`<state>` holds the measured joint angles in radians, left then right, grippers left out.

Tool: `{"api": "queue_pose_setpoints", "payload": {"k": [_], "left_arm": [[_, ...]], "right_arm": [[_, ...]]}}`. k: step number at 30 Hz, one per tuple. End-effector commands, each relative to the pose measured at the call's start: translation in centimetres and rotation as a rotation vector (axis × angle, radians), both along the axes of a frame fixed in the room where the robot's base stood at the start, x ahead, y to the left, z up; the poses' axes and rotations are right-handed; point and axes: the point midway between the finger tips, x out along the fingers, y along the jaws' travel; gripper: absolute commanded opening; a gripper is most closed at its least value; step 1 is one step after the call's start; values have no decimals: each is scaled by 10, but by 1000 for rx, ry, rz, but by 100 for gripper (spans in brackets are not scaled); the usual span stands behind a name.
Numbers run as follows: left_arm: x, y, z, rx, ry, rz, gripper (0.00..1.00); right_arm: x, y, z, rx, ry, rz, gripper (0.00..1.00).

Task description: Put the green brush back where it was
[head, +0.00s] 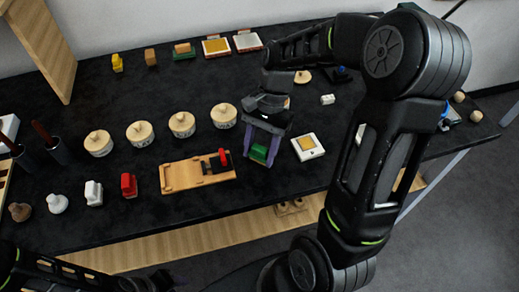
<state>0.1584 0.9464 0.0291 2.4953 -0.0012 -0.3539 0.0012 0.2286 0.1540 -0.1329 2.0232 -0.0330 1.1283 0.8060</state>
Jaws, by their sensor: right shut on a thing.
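My right gripper (262,148) reaches down over the middle of the dark table. Its purple fingers are shut on a small green thing, which looks like the green brush (258,153). It is low, close to the table top; I cannot tell whether it touches. The fingers hide part of it. It is between the wooden board (180,177) on the left and a white-framed gold square (307,146) on the right. My left arm shows along the bottom left edge; its fingers cannot be made out.
Several lidded round pots (140,133) stand in a row left of the gripper. A red block (128,185), a white block (93,192) and knobs stand at the front left. A green block with a wooden top (184,51) and framed squares (216,46) lie at the back.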

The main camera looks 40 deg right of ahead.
Motion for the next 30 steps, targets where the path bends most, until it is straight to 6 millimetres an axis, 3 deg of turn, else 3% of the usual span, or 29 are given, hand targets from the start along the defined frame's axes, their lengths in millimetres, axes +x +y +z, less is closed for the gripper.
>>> {"api": "queue_pose_setpoints", "payload": {"k": [10, 11, 18, 30], "left_arm": [[0, 0, -2, 0, 0, 0, 36], [0, 0, -2, 0, 0, 0, 36], [0, 0, -1, 0, 0, 0, 36], [0, 0, 0, 0, 0, 0, 36]], "right_arm": [[0, 0, -4, 0, 0, 0, 4], [0, 0, -4, 0, 0, 0, 49], [0, 0, -3, 0, 0, 0, 69], [1, -1, 3, 0, -2, -1, 70]]}}
